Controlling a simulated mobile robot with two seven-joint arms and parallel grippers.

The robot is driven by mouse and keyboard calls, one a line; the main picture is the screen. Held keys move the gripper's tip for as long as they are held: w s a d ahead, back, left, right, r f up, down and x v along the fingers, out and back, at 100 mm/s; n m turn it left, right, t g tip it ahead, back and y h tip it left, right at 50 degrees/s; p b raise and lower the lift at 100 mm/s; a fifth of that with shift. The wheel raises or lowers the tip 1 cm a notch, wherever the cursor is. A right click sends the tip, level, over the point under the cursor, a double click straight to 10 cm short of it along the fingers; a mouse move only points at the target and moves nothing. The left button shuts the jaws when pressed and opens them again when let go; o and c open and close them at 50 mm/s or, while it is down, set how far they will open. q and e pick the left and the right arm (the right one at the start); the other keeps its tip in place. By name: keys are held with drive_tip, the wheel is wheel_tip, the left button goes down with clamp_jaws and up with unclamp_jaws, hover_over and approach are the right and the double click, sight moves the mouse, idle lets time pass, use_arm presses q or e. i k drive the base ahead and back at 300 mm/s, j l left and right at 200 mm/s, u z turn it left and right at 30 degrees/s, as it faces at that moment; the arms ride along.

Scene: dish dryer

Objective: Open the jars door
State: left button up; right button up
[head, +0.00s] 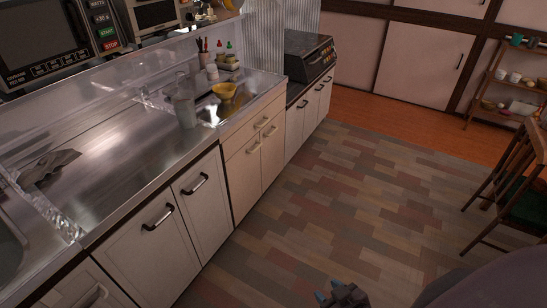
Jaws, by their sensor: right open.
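My right gripper (329,291) shows at the bottom edge, with blue fingertips, open and empty over the floor. It is well apart from the cabinets. Along the counter are white cabinet doors (148,262) and (208,212) with dark bar handles, a beige cabinet (244,179) with a drawer and pale handles, and white doors (310,112) further back. All these doors look shut. No label or visible jars mark one as the jars door; I cannot tell which it is. My left gripper is not in view.
The steel counter (110,175) holds a grey cloth (48,168), a clear glass (185,108) and a yellow bowl (224,91). A microwave (42,40) stands above. A wooden chair (520,195) and an open shelf (483,95) are at right. The floor (330,190) between is clear.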

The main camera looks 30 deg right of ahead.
sight(276, 153)
drive_tip(key=i+l, duration=0.15)
drive_tip(key=l, duration=0.25)
drive_tip(key=i+l+u, duration=0.1)
drive_tip(key=l, duration=0.3)
drive_tip(key=i+l, duration=0.15)
drive_tip(key=l, duration=0.25)
drive_tip(key=i+l+u, duration=0.1)
drive_tip(key=l, duration=0.35)
drive_tip(key=i+l, duration=0.15)
drive_tip(key=l, duration=0.25)
drive_tip(key=i+l+u, duration=0.1)
drive_tip(key=l, duration=0.3)
drive_tip(key=i+l, duration=0.3)
drive_tip(key=i+l+u, duration=0.1)
drive_tip(key=i, duration=0.3)
drive_tip(key=l, duration=0.1)
